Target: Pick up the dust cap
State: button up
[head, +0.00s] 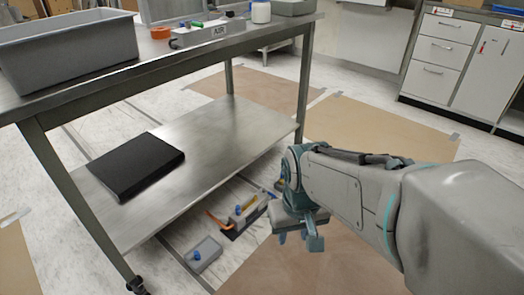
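No thing in the head view can be named the dust cap with certainty. A small blue piece (196,256) shows at a shallow grey tray (208,247) on the floor under the table. Small green (196,24) and blue pieces show by the box marked AIR (200,37) on the tabletop. My gripper (301,239) hangs low beside the table's right end, pointing down, to the right of the floor items. Its fingers are small and partly overlapped, so their opening is unclear. I see nothing clearly held.
The steel table (155,72) carries a grey bin (68,50), an orange ring (160,33) and a white jar (261,12). Its lower shelf (215,135) holds a black pad (136,165). A grey unit with an orange hose (214,221) lies on the floor. Brown floor sheets lie to the right.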

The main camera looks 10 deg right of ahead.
aim_at(198, 257)
jog(key=z, duration=0.2)
jog(key=i, duration=1.05)
jog(key=u, duration=0.25)
